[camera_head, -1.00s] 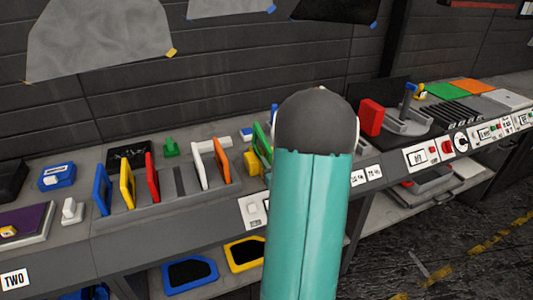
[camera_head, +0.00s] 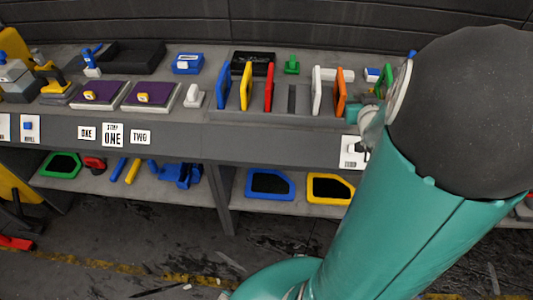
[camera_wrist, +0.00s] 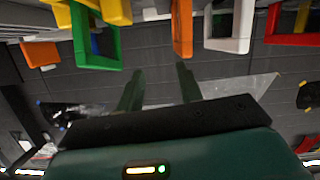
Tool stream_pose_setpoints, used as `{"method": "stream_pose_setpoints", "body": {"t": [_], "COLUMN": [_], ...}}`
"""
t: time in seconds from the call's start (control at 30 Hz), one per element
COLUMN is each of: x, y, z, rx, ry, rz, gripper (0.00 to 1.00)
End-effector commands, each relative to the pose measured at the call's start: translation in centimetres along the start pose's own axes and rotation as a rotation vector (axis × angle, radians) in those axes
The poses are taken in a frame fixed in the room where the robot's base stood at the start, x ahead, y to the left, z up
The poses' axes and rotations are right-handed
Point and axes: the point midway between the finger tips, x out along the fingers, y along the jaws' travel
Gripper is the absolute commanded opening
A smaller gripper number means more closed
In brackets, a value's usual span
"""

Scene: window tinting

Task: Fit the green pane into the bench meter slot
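The green pane (camera_head: 388,80) stands at the right end of the row of panes in the head view, partly hidden by my arm. In the wrist view the green pane (camera_wrist: 96,48) is an open-looking frame to the left of the fingers, apart from them. My gripper (camera_wrist: 158,84) is open, with nothing between its fingers. The orange pane (camera_wrist: 181,28) is just beyond the fingertips, nearer the right finger. In the head view my arm covers most of the gripper. I cannot tell which thing is the bench meter.
The rack also holds blue (camera_head: 223,86), yellow (camera_head: 246,85), red (camera_head: 269,87), white (camera_head: 316,90) and orange (camera_head: 340,95) panes. A dark empty gap (camera_head: 292,98) lies between red and white. Purple pads (camera_head: 152,96) sit left. Framed panes (camera_head: 270,184) lie on the lower shelf.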

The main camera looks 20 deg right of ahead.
Motion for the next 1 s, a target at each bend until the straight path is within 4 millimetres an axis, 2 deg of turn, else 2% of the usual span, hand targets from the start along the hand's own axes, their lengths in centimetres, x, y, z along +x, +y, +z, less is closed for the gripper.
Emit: {"method": "stream_pose_setpoints", "body": {"t": [0.03,0.1,0.17,0.27,0.37,0.5,0.6,0.73,0.83,1.0], "x": [-0.7,-1.9,-3.3,-6.5,-10.6,-17.7,-22.8,-27.4,-28.8,-28.9], "y": [-2.4,-5.2,-7.6,-11.7,-15.6,-20.2,-22.4,-23.7,-23.9,-23.9], "z": [-1.5,-2.5,-3.3,-4.0,-4.3,-3.8,-3.0,-2.0,-1.6,-1.5], "rx": [-0.017,-0.033,-0.045,-0.064,-0.084,-0.128,-0.169,-0.213,-0.230,-0.232], "ry": [-0.034,-0.100,-0.160,-0.262,-0.367,-0.519,-0.620,-0.709,-0.741,-0.747], "rz": [-0.016,-0.033,-0.053,-0.100,-0.164,-0.283,-0.372,-0.453,-0.478,-0.480], "gripper": [0.36,0.36,0.36,0.36,0.36,0.36,0.36,0.36,0.36,0.36]}}
